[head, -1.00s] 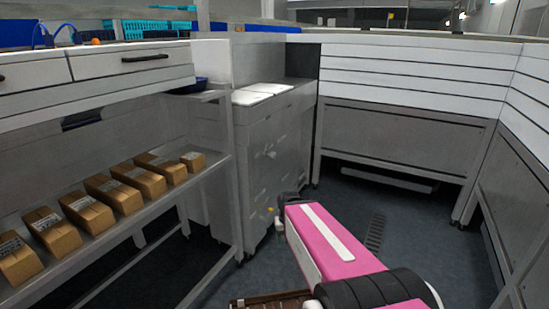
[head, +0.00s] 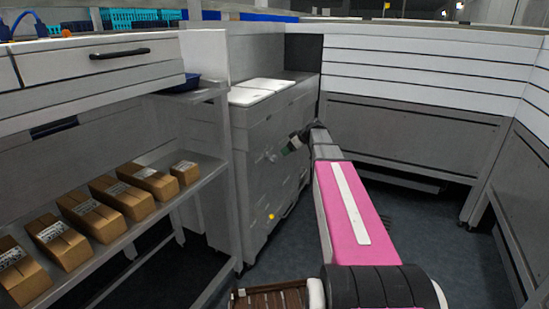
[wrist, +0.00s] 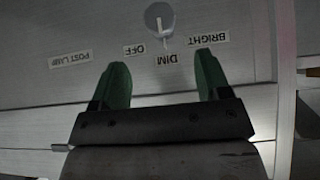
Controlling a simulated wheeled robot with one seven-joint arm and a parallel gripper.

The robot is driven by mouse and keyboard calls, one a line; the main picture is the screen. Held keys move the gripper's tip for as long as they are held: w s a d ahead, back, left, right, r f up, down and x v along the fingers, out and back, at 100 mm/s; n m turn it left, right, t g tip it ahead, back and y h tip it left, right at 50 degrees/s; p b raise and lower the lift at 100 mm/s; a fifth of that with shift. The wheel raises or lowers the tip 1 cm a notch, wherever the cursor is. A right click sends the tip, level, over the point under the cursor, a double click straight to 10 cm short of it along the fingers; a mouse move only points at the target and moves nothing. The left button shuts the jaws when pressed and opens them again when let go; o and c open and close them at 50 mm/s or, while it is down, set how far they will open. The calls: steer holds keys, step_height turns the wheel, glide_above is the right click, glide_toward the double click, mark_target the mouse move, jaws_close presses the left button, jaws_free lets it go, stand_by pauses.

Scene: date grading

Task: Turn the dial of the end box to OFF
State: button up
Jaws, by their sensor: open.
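The end box (head: 243,150) is a grey cabinet in the middle of the head view. Its small round pale dial (head: 271,156) is on the side facing my arm. In the wrist view the dial (wrist: 159,17) is at the top, above upside-down labels OFF (wrist: 134,50), DIM (wrist: 167,60) and BRIGHT (wrist: 210,38). Its pointer seems to point at DIM. My gripper (wrist: 161,72) is open and empty, its two green fingers apart with the dial beyond the gap between their tips. In the head view my gripper (head: 291,146) is just right of the dial.
A POST LAMP label (wrist: 70,59) is beside OFF. An orange knob (head: 271,216) is low on the cabinet. A shelf (head: 150,212) with several cardboard boxes stands at left. White slatted counters (head: 420,75) close off the back and right. Dark floor (head: 440,235) is clear at right.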

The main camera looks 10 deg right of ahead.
mark_target(277, 157)
steer(key=x, duration=1)
steer(key=shift+w+a+f, duration=0.15)
steer(key=shift+f, duration=0.05)
steer(key=c, duration=0.9)
